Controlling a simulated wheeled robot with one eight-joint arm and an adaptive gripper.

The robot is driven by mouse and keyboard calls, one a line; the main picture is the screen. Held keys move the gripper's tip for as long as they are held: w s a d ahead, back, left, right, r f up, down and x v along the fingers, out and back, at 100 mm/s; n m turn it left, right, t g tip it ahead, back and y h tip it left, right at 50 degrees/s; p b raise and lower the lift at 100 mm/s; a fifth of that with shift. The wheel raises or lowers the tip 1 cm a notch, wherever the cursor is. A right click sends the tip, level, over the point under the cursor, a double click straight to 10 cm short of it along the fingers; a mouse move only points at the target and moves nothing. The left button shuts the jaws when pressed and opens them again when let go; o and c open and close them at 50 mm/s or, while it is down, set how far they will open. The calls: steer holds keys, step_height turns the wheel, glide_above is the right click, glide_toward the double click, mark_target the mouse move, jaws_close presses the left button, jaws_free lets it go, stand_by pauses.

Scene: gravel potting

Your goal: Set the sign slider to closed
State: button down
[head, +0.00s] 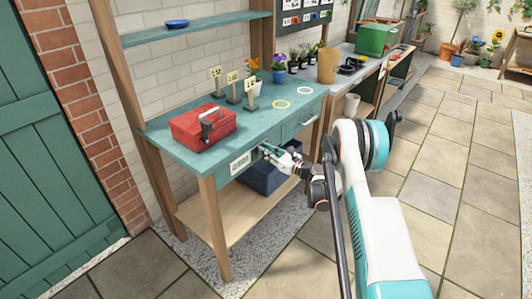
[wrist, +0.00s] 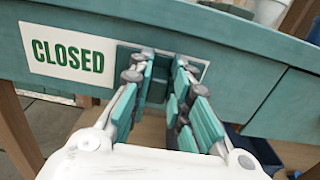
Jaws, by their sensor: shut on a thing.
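The sign (wrist: 70,52) on the front edge of the green bench is a white plate with the word CLOSED showing on its left part. It also shows in the head view (head: 240,162), where its word is too small to read. My gripper (wrist: 160,78) is at the sign's right part, just right of the word. It is shut on the teal sign slider (wrist: 157,88), which is mostly hidden between the fingers. In the head view my gripper (head: 268,152) reaches the bench front from the right.
A red toolbox (head: 202,128) stands on the bench top, above the sign. A drawer front (head: 298,124) is right of my gripper. A dark blue crate (head: 268,178) sits on the lower shelf, under my gripper. Paved floor (head: 440,170) lies open to the right.

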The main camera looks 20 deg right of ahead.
steer(key=shift+w+d, duration=0.1)
steer(key=shift+d, duration=0.05)
steer(key=c, duration=1.5)
jaws_free()
steer(key=shift+d, duration=0.15)
steer(key=v, duration=1.2)
